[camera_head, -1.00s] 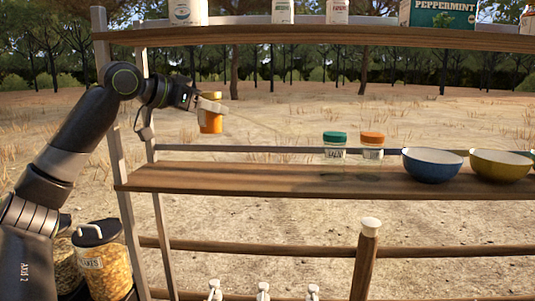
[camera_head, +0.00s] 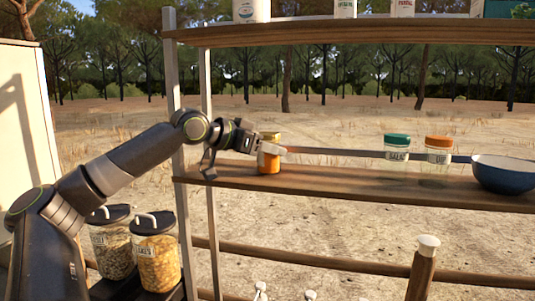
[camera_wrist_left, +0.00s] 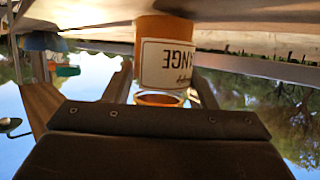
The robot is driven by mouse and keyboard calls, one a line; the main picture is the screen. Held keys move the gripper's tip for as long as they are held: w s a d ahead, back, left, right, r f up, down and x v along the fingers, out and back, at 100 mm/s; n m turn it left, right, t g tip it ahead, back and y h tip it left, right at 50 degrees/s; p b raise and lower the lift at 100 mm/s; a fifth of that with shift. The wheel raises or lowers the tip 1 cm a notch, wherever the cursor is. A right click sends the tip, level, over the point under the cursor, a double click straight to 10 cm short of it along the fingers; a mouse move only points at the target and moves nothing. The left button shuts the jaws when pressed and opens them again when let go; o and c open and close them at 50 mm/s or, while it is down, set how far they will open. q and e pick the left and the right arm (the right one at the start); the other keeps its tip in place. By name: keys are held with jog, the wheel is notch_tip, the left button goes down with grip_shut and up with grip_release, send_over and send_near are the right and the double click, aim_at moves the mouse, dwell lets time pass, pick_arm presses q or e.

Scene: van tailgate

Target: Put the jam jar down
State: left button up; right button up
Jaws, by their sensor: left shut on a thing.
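The orange jam jar (camera_head: 269,163) is upright at the left end of the middle wooden shelf (camera_head: 335,182). Its base is at the board's surface, touching it or very close. My left gripper (camera_head: 270,149) reaches in from the left and is shut on the jar's upper part. In the left wrist view, which is upside down, the jar (camera_wrist_left: 165,60) shows a white label ending in "ANGE", with its base against the board. The gripper fingers (camera_wrist_left: 160,92) are on both sides of it. My right gripper is not in view.
On the same shelf, to the right, stand a green-lidded jar (camera_head: 397,150), an orange-lidded jar (camera_head: 438,154) and a blue bowl (camera_head: 503,174). A metal post (camera_head: 177,120) is close left of the jam jar. The upper shelf (camera_head: 350,32) is overhead. The board between the jam jar and green-lidded jar is clear.

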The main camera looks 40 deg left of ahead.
pick_arm(q)
jog(key=shift+f, duration=0.1)
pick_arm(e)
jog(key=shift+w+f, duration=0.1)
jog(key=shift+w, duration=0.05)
pick_arm(q)
jog(key=o, duration=0.7)
jog(key=shift+f, duration=0.15)
jog(key=o, duration=0.5)
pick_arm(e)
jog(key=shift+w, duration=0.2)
pick_arm(q)
jog(key=shift+r, duration=0.2)
jog(key=shift+s+f, duration=0.1)
jog(key=b+v, duration=0.4)
jog(key=b, duration=0.3)
jog(key=shift+s+a+b, duration=0.1)
jog(key=shift+s+b, duration=0.2)
jog(key=shift+s, duration=0.05)
jog(key=b+v, duration=0.3)
jog(key=v, duration=0.3)
jog(key=shift+w+b, duration=0.1)
jog(key=shift+b, duration=0.3)
jog(key=shift+s+a+r, duration=0.1)
jog(key=shift+s+r, duration=0.35)
jog(key=shift+s, duration=0.2)
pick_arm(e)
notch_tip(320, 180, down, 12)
